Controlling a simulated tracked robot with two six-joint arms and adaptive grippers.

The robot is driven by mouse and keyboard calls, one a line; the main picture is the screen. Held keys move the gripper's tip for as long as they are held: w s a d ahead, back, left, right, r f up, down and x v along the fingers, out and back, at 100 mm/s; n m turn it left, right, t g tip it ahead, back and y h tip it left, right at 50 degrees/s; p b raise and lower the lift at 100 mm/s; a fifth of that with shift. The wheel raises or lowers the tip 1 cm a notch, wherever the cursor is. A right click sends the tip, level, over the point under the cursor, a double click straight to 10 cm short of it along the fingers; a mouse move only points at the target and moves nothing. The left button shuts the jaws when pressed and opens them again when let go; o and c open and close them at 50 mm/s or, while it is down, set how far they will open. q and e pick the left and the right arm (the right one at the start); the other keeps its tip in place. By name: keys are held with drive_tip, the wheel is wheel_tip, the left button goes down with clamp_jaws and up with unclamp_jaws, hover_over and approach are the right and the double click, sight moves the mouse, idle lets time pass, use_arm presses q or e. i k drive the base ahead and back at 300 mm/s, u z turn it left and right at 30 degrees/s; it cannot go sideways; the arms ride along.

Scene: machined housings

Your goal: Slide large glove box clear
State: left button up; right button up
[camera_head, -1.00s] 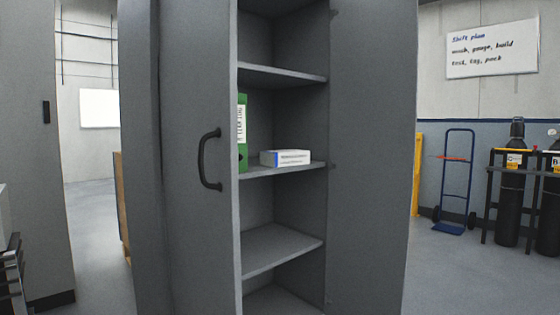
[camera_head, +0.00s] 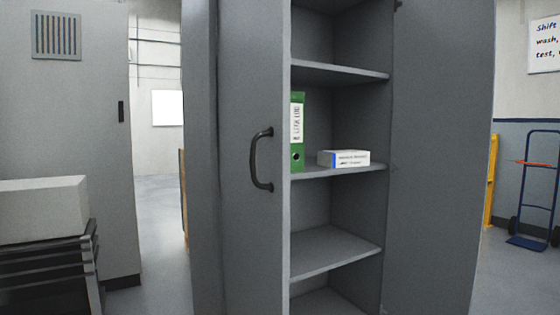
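A small white box with a blue end (camera_head: 346,158) lies on the middle shelf of the open grey cabinet; its print is too small to read, so I cannot tell whether it is the large glove box. A green binder (camera_head: 297,132) with a white label stands upright on the same shelf, to the left of the box. The cabinet door (camera_head: 254,220) partly hides the left side of the shelves. Neither of my grippers is in view.
The door's black handle (camera_head: 262,159) sticks out toward me. The upper shelf (camera_head: 345,72) and lower shelf (camera_head: 335,252) look empty where visible. A light box (camera_head: 42,208) rests on a dark rack at left. A blue hand truck (camera_head: 537,190) stands at right.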

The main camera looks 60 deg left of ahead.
sight(336, 159)
drive_tip(key=u, duration=0.35)
drive_tip(key=i, duration=0.3)
drive_tip(key=u, duration=1.1)
drive_tip(key=k, duration=0.45)
